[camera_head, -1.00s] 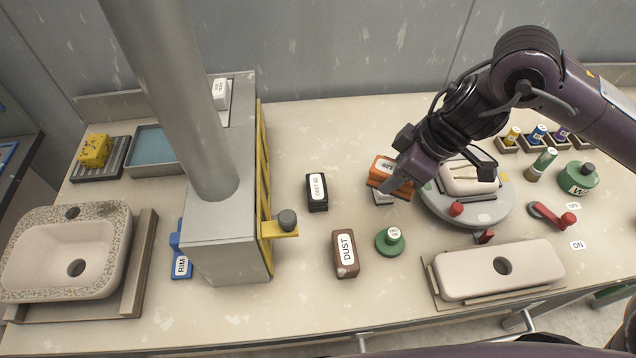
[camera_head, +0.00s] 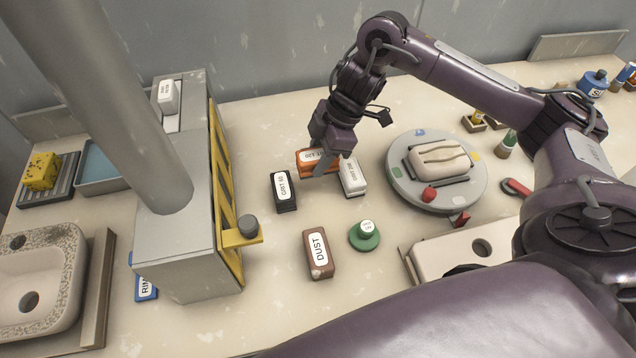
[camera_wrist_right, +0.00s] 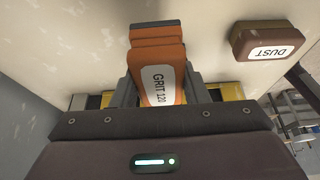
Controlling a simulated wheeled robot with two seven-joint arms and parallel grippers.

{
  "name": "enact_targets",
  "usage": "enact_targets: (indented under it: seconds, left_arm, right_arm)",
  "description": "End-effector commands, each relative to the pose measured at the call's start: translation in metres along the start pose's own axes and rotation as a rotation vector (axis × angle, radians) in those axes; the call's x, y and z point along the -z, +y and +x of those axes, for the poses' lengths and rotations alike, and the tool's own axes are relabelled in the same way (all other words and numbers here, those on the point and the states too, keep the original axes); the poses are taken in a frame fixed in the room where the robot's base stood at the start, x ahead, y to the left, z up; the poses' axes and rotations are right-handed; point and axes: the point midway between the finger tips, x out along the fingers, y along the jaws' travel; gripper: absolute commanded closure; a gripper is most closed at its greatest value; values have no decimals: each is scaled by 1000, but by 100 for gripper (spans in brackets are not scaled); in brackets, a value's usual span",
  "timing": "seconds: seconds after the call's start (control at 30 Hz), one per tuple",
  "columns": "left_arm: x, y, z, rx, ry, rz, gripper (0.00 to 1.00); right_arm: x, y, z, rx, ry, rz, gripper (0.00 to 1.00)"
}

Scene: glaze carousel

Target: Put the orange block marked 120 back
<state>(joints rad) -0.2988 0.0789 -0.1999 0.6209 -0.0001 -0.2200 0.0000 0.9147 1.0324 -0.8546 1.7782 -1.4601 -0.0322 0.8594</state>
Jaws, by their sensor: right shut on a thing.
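The orange block (camera_head: 307,157) is held in my right gripper (camera_head: 326,168), between the black block marked GRIT 60 (camera_head: 285,192) and a white block (camera_head: 353,177). In the right wrist view, the right gripper (camera_wrist_right: 160,88) is shut around the orange block (camera_wrist_right: 157,72), whose label reads GRIT 120. The fingers hide part of the block in the head view. I cannot tell whether its underside touches the table. My left gripper is not in view.
A grey post housing with a yellow bracket (camera_head: 240,238) is to the left.

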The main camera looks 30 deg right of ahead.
Motion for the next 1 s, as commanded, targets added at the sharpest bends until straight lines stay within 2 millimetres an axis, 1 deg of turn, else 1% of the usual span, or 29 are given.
enact_targets:
  seconds: [0.03,0.1,0.2,0.37,0.43,0.6,1.0]
  left_arm:
    - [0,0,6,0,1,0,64]
    - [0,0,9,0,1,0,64]
    - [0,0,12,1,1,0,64]
    - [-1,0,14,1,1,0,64]
    - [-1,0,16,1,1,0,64]
    - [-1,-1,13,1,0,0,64]
    - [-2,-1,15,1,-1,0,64]
  right_arm:
    - [-5,-1,15,5,2,3,81]
    - [-10,-1,26,3,1,3,81]
    - [-14,0,36,0,2,1,81]
    - [-18,0,44,-1,1,1,81]
    - [-21,-1,52,2,1,2,81]
    - [-30,0,72,1,0,2,81]
    - [-32,0,78,-1,0,0,81]
